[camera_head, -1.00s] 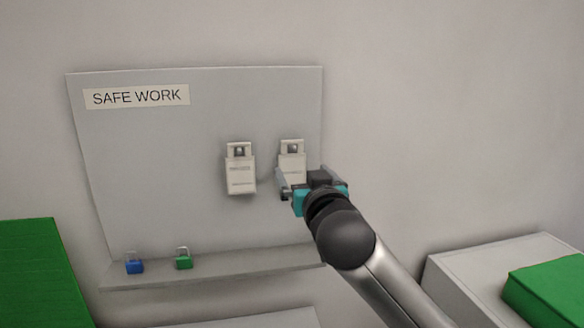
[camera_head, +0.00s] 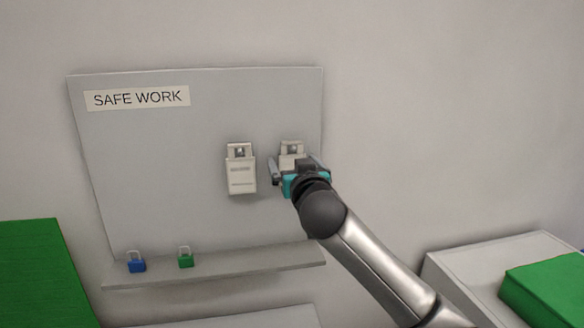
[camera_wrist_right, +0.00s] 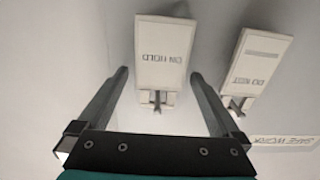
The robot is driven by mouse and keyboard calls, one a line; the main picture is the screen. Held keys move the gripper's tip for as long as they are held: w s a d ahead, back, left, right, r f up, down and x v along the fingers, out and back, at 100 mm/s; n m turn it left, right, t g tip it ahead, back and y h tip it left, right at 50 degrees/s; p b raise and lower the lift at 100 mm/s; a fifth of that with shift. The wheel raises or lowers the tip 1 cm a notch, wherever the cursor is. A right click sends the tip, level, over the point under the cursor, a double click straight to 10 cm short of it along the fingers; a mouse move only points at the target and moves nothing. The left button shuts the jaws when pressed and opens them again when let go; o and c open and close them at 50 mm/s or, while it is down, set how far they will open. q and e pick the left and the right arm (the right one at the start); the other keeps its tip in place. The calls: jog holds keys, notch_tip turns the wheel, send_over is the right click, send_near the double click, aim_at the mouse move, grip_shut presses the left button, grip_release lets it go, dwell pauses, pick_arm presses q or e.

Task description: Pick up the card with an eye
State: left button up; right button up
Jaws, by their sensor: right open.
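Two pale cards hang on the grey board, each with an eye tab at the top. The right-hand card (camera_head: 291,149) is partly hidden behind my right gripper (camera_head: 294,165); the left-hand card (camera_head: 241,172) hangs clear beside it. In the right wrist view, the nearer card (camera_wrist_right: 165,55) reads "ON HOLD" and appears between the two fingers of my open right gripper (camera_wrist_right: 160,74). I cannot tell whether the fingers touch it. The other card (camera_wrist_right: 257,65) reads "DO NOT" and lies outside the fingers. My left gripper is not in view.
The board (camera_head: 160,180) bears a "SAFE WORK" label (camera_head: 138,97). A blue padlock (camera_head: 136,266) and a green padlock (camera_head: 185,260) stand on its lower ledge (camera_head: 225,268). Green blocks (camera_head: 40,275) (camera_head: 555,292) lie at both sides. Bare wall is at the right.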

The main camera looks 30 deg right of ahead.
jog(key=c, duration=1.2)
jog(key=shift+c, duration=0.2)
jog(key=p+v, duration=0.8)
jog(key=v, duration=1)
jog(key=shift+r, duration=0.25)
